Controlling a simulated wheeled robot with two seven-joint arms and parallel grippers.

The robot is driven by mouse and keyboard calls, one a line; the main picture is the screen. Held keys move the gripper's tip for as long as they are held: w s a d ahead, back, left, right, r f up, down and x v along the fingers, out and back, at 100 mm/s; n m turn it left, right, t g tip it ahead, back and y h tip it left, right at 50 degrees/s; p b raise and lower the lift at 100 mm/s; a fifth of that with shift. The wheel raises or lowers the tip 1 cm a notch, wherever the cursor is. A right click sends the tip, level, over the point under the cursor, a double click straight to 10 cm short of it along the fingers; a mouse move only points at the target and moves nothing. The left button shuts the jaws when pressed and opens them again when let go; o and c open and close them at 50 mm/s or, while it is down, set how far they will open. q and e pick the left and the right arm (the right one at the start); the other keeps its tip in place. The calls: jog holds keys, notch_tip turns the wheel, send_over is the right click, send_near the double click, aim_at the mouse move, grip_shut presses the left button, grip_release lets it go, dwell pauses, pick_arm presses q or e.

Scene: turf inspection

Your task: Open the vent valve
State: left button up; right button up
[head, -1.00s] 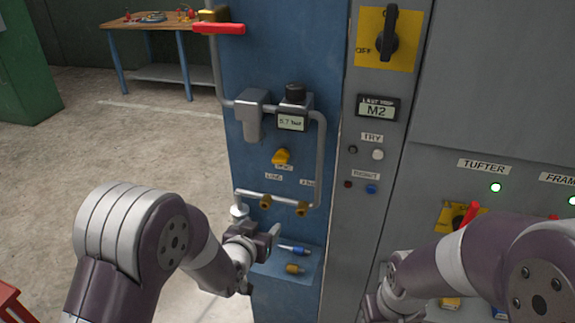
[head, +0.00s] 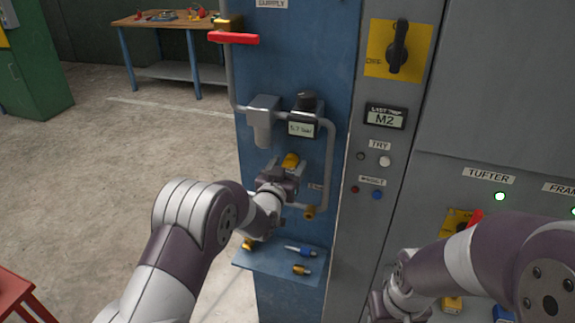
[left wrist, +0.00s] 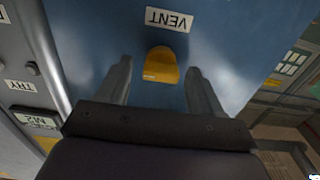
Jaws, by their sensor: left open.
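The vent valve is a small yellow knob (head: 291,160) on the blue panel, below the gauge display. In the left wrist view the yellow knob (left wrist: 161,65) lies between my open fingers, beside an upside-down VENT label (left wrist: 169,19). My left gripper (head: 282,172) is at the panel in front of the knob, open, one finger on each side and a gap to each. It also shows in the left wrist view (left wrist: 160,80). My right arm is at the lower right of the head view; its fingers cannot be made out.
A red-handled supply valve (head: 233,38) sits at the upper left of the panel. A grey pipe loop with a pressure display (head: 301,129) surrounds the knob area. A blue shelf (head: 262,262) below holds small fittings. A grey cabinet with a rotary switch (head: 398,45) stands right.

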pick_arm(q)
jog(key=c, duration=1.1)
jog(key=shift+o, duration=0.2)
